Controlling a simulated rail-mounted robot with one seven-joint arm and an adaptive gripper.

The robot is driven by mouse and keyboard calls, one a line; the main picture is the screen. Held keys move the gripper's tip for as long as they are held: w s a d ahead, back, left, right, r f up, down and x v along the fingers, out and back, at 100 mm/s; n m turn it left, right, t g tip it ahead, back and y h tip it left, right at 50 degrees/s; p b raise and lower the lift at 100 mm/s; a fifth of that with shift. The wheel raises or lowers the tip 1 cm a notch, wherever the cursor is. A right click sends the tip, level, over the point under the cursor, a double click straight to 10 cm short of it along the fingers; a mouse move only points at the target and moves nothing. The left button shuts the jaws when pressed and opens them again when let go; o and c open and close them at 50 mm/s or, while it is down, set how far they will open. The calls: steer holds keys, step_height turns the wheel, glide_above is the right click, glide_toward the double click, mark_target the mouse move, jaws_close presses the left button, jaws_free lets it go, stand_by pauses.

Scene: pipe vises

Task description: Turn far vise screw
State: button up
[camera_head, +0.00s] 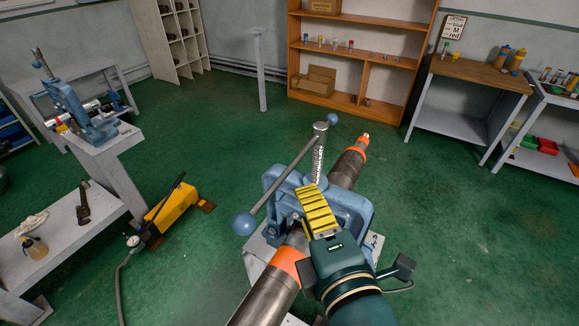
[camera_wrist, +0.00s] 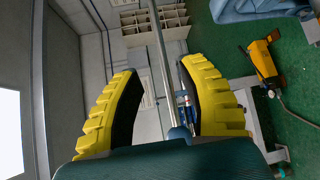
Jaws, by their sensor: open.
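The near blue pipe vise (camera_head: 345,208) clamps a dark pipe with orange bands. Its steel screw (camera_head: 318,155) rises from the top, crossed by a slanted bar handle (camera_head: 285,178) with blue ball ends. A second blue vise (camera_head: 75,115) with an upright screw (camera_head: 42,64) stands on the bench at the far left. In the wrist view the fingers (camera_wrist: 160,70) are wide apart. A metal rod (camera_wrist: 163,50) shows across the gap; I cannot tell whether it lies between them.
A yellow pump (camera_head: 173,206) with a hose stands on the green floor at left. A low bench (camera_head: 65,240) holds a wrench and a bottle. A wooden shelf (camera_head: 355,55) and grey tables line the back. The floor at right is clear.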

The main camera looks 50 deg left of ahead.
mark_target(291, 166)
steer(key=p+x, duration=0.1)
steer(key=x, duration=1)
steer(key=shift+w+a, duration=0.1)
steer(key=shift+a, duration=0.1)
steer(key=shift+f, duration=0.1)
jaws_close()
